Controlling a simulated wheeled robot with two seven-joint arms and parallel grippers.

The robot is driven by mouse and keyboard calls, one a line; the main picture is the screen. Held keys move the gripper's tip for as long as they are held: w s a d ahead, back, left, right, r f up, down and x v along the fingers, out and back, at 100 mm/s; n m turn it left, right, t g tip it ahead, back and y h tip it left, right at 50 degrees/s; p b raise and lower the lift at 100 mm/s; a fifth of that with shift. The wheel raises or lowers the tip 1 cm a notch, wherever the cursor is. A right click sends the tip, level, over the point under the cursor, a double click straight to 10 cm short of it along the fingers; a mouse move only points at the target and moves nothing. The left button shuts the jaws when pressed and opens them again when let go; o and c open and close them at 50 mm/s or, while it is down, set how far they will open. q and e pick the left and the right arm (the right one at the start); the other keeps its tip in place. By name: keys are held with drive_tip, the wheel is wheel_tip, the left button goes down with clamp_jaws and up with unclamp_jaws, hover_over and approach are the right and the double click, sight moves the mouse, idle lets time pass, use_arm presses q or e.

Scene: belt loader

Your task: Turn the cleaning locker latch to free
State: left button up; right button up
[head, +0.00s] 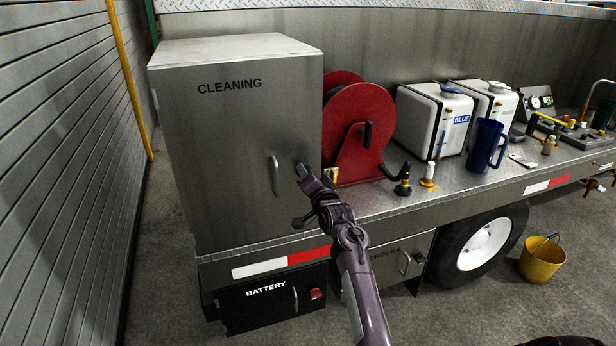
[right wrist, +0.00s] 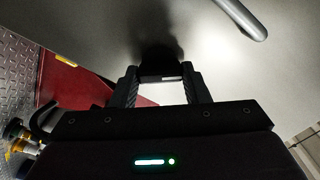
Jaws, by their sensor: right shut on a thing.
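The grey metal cleaning locker (head: 225,140) stands at the left of the deck, its door marked CLEANING and closed. A bar handle (head: 275,175) is on the door, and its end also shows in the right wrist view (right wrist: 243,18). My right gripper (head: 306,176) is at the door's right edge, just right of the handle. In the right wrist view the fingers (right wrist: 160,84) are shut on the dark latch (right wrist: 160,62), one on each side. The gripper mostly hides the latch in the head view, so its turn angle cannot be told. My left gripper is not in view.
A red hose reel (head: 358,130) stands close right of the locker. White tanks (head: 430,120) and a blue jug (head: 486,146) are farther right. Below are a black battery box (head: 262,305) and a chocks door (head: 388,268). A yellow bucket (head: 541,262) is on the floor.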

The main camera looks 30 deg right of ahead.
drive_tip(key=shift+f+m, duration=0.1)
drive_tip(key=shift+m, duration=3.6)
drive_tip(key=o, duration=1)
drive_tip(key=shift+a, duration=0.1)
